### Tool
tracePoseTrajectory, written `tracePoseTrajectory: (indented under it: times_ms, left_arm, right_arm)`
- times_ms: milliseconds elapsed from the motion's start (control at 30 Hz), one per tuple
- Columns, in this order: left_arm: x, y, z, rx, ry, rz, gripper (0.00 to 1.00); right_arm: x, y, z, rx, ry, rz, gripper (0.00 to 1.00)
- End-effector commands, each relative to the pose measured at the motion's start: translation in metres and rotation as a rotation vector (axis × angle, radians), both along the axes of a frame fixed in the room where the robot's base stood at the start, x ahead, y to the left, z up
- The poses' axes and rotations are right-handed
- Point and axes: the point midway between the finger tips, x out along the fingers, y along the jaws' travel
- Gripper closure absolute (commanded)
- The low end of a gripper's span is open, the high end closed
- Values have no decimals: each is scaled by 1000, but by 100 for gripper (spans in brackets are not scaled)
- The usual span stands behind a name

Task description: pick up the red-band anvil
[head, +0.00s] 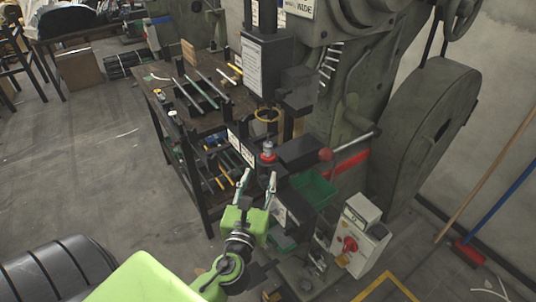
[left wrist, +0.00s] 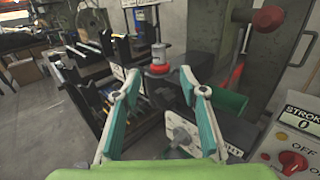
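The red-band anvil (head: 268,152) is a small grey cylinder with a red band near its base. It stands upright on the dark press, in front of the black ram area. In the left wrist view the anvil (left wrist: 158,57) appears just beyond and between the fingertips. My left gripper (head: 258,178) is open and empty, its two fingers pointing at the anvil from the near side; it also shows in the left wrist view (left wrist: 160,78). No finger appears to touch the anvil. My right gripper is not in view.
A green bin (head: 313,188) sits right of the anvil. A lever with a red knob (head: 325,154) reaches out nearby. A control box (head: 358,238) with a red switch stands at lower right. Racks of rods and tools (head: 205,90) stand on the bench at left. Floor at left is open.

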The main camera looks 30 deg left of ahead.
Motion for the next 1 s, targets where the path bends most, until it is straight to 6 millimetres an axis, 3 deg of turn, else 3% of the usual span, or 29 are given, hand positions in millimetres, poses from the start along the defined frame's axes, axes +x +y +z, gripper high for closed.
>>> tracePoseTrajectory:
  times_ms: [400, 667, 1000]
  left_arm:
    - [66, 28, 2, 4, 0, 0, 61]
    - [83, 36, 0, 2, 0, 2, 61]
    - [121, 53, -2, 0, -1, 2, 61]
  right_arm:
    - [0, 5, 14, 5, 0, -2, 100]
    - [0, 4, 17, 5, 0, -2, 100]
    - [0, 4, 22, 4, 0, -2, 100]
